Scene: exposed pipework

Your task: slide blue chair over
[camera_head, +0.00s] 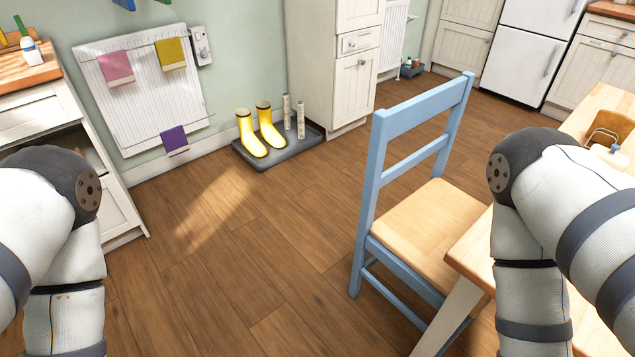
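The blue chair (374,185) stands upright on the wooden floor at the right of centre. It has a blue frame and a light wooden seat (428,222). Its backrest is on the left and back side, and the front of its seat is partly hidden by the corner of a wooden table (474,250). My two arms come in from the left and right edges, with only their links showing. Neither gripper is in view, and no contact between an arm and the chair shows.
Open floor (240,250) lies left of the chair. A tall white cabinet (345,70) stands behind. A counter unit (110,195) is at left.

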